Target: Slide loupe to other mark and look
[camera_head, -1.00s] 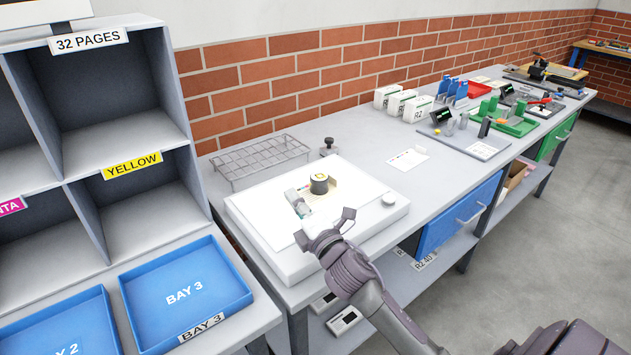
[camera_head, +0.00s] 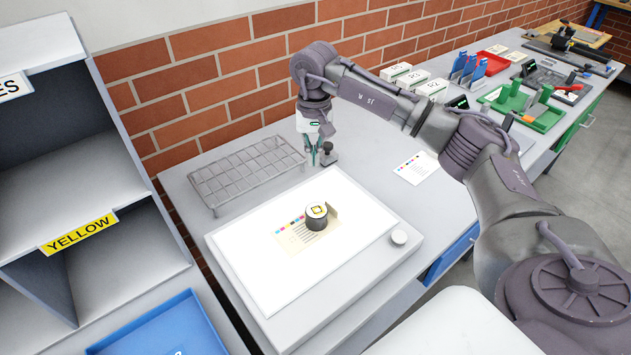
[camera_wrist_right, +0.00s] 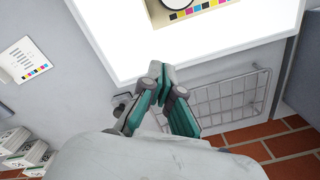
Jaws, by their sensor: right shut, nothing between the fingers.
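My right gripper (camera_head: 320,160) points down behind the light table's back edge, apart from the loupe. In the right wrist view, its fingertips (camera_wrist_right: 160,70) are together and empty, and the loupe (camera_wrist_right: 176,3) is cut off at the top edge. My left gripper is not in view.
A wire rack (camera_head: 245,175) lies left of my right gripper. A small dark-knobbed object (camera_head: 328,153) stands close beside its fingers. A printed card (camera_head: 415,168) lies to the right.

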